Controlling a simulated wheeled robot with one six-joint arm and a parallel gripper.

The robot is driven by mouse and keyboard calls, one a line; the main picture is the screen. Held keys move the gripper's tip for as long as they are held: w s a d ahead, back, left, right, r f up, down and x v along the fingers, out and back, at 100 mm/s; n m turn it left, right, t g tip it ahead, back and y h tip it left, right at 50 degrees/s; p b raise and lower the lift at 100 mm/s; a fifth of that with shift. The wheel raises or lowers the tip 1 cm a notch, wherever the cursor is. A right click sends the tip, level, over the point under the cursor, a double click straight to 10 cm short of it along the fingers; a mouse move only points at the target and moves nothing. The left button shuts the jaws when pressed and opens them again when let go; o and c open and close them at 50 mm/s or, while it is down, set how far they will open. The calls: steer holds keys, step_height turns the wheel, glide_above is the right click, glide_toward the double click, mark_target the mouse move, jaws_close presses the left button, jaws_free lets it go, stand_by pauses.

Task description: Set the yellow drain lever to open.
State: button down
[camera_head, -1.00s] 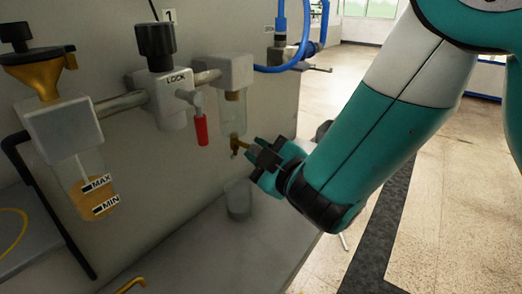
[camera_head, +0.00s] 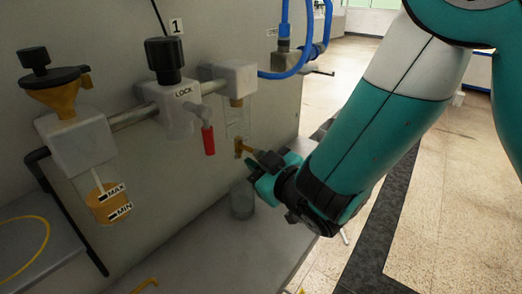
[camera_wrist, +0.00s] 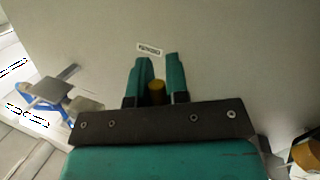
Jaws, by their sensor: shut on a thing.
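The yellow drain lever (camera_head: 246,149) is at the small brass drain under the clear bowl (camera_head: 237,120) of the right-hand unit on the panel. It points right, towards my gripper (camera_head: 257,160). In the wrist view a yellow round piece (camera_wrist: 157,91) sits between the two teal fingers of my gripper (camera_wrist: 156,78). The fingers are closed around it. The far end of the lever is hidden by the jaws in the head view, and its exact angle is hard to tell.
A clear cup (camera_head: 242,203) stands on the grey ledge (camera_head: 205,245) below the drain. A red-handled valve (camera_head: 208,140) and a black knob (camera_head: 164,60) are to the left. An amber oil bowl (camera_head: 107,205) hangs further left. Blue hoses (camera_head: 283,73) run above right.

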steer(key=m+p, duration=0.2)
steer(key=p, duration=0.1)
steer(key=shift+s+a+g, duration=0.15)
steer(key=shift+s+g, duration=0.15)
steer(key=shift+s, duration=0.05)
steer(key=shift+s+a+f+p, duration=0.1)
steer(key=shift+f+p, duration=0.15)
steer(key=shift+p, duration=0.15)
steer(key=c, duration=1.1)
jaws_free()
